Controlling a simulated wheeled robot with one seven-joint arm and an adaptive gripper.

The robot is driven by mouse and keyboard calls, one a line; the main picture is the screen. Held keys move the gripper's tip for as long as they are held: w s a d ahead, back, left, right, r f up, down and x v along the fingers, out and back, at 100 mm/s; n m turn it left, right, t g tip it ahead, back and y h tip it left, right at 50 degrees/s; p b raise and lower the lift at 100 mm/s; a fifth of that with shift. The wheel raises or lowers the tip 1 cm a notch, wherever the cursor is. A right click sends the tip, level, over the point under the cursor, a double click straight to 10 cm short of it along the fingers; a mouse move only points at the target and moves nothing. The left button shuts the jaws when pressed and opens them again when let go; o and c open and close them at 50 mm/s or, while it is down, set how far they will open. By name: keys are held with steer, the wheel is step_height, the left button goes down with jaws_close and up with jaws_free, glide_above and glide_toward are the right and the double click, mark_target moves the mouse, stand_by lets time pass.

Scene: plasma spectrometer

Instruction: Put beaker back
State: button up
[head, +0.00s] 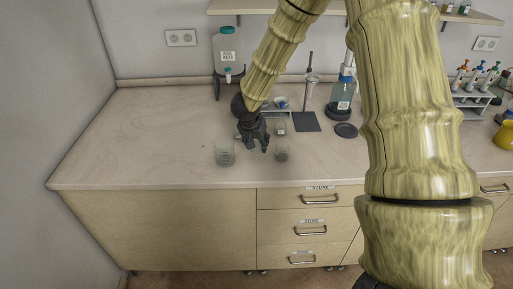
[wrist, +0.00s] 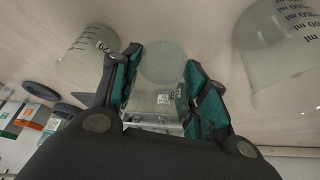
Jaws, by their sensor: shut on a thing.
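My gripper (head: 256,146) is low over the worktop, between two clear glass beakers. In the wrist view, its teal-padded fingers (wrist: 164,72) stand apart around a clear glass vessel (wrist: 158,101) with a small white label, probably a beaker. The head view does not show this vessel clearly. A larger beaker (head: 225,152) stands left of my gripper; it also shows at the right of the wrist view (wrist: 280,55). A smaller beaker (head: 282,154) stands just right of my gripper and also shows at the left of the wrist view (wrist: 88,57).
Behind are a large canister (head: 228,50), a stand with a dark base (head: 307,122) and a blue-topped bottle (head: 342,95). The worktop's left side (head: 140,130) is clear. Drawers (head: 310,225) lie below its front edge.

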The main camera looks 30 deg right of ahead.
mark_target(257, 149)
steer(key=shift+f, duration=1.75)
steer(key=o, duration=1.1)
steer(key=shift+f, duration=0.1)
steer(key=shift+o, duration=0.2)
steer(key=v, duration=1.2)
steer(key=shift+a, duration=0.1)
